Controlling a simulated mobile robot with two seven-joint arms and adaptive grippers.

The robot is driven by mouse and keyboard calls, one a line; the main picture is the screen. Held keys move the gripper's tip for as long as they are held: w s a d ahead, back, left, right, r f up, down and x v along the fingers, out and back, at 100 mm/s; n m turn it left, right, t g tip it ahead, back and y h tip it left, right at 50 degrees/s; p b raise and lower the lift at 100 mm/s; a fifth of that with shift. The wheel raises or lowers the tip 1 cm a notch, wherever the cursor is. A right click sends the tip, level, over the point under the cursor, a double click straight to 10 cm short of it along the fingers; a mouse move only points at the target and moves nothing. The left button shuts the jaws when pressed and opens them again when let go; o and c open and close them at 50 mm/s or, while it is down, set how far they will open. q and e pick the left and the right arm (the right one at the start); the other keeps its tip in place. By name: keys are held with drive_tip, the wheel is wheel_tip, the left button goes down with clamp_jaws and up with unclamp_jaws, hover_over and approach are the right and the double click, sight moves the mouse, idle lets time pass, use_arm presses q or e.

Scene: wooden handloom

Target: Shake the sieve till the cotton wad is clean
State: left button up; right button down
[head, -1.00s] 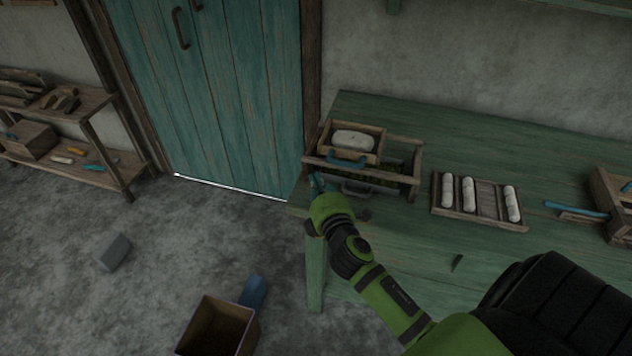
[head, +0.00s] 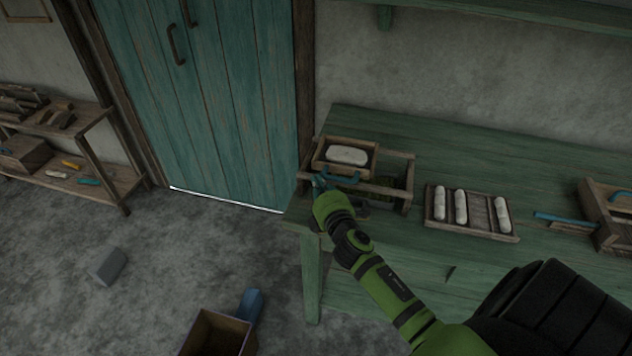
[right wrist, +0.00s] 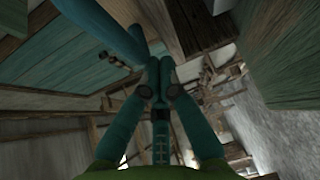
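The sieve (head: 371,162), a small wooden frame with a blue handle (head: 344,179) at its front, sits on a larger wooden stand (head: 402,186). A white oblong cotton wad (head: 347,155) lies in it; specks on it are too small to tell. My right gripper (head: 320,182) is at the stand's front left, by the handle's left end. In the right wrist view its fingers (right wrist: 158,70) are together, with a blue bar (right wrist: 105,28) close to the tips. I see nothing clearly held between them; contact is unclear. My left gripper is out of view.
A wooden tray (head: 482,217) with several white rolls stands right of the stand on the green table (head: 440,150). A wooden box (head: 603,225) and a blue-handled tool (head: 562,217) are farther right. An open bin (head: 217,332) stands on the floor.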

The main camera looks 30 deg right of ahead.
drive_tip(key=s+d, duration=0.4)
drive_tip(key=s, duration=0.1)
drive_tip(key=shift+s+d+p, duration=0.15)
drive_tip(key=shift+d+p, duration=0.05)
drive_tip(key=shift+p, duration=0.15)
drive_tip(key=shift+w, duration=0.2)
